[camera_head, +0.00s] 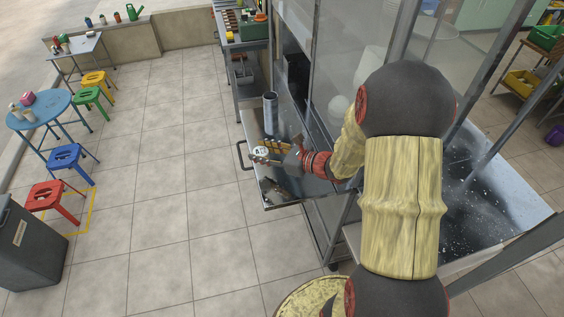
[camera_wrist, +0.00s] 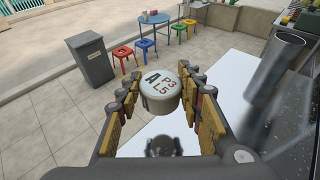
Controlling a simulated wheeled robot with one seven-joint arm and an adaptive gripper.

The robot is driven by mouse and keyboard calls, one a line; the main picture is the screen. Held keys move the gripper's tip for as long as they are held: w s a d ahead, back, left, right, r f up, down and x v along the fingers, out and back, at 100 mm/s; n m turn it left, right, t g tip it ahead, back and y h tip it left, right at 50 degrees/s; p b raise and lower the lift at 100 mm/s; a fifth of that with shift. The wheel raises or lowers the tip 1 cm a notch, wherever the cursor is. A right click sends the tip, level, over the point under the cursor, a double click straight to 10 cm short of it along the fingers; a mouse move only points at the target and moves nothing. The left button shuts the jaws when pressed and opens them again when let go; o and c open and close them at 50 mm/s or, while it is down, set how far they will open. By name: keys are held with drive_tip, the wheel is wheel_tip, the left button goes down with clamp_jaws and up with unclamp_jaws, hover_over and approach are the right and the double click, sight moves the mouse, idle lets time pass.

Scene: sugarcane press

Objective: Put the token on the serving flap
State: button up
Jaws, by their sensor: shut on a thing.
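The token (camera_wrist: 161,90) is a short white disc with dark and red characters on its face. My gripper (camera_wrist: 160,98) is shut on it, with the fingers on its left and right sides in the wrist view. In the head view the token (camera_head: 261,152) shows at the tip of my gripper (camera_head: 272,154), over the serving flap (camera_head: 262,181). The flap is a shiny metal shelf on the side of the press stall. The wrist view shows its bright surface below the token. I cannot tell whether the token touches the flap.
A metal cylinder (camera_head: 270,108) stands on the flap behind my gripper; it also shows at the right in the wrist view (camera_wrist: 277,62). A handle (camera_head: 243,155) sits at the flap's left edge. Clear panels rise at its right. Open tiled floor lies to the left, with stools and a grey bin (camera_head: 30,243).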

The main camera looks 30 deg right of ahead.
hover_over(282, 169)
wheel_tip(282, 169, down, 2)
drive_tip(key=shift+a+f+b, duration=0.1)
drive_tip(key=shift+b, duration=0.4)
drive_tip(key=shift+w+f, duration=0.15)
drive_tip(key=shift+f, duration=0.25)
drive_tip(key=shift+d+f+b, duration=0.2)
drive_tip(key=shift+f+b, duration=0.55)
drive_tip(key=shift+f, duration=1.35)
drive_tip(key=shift+r, duration=0.1)
drive_tip(key=o, duration=1.1)
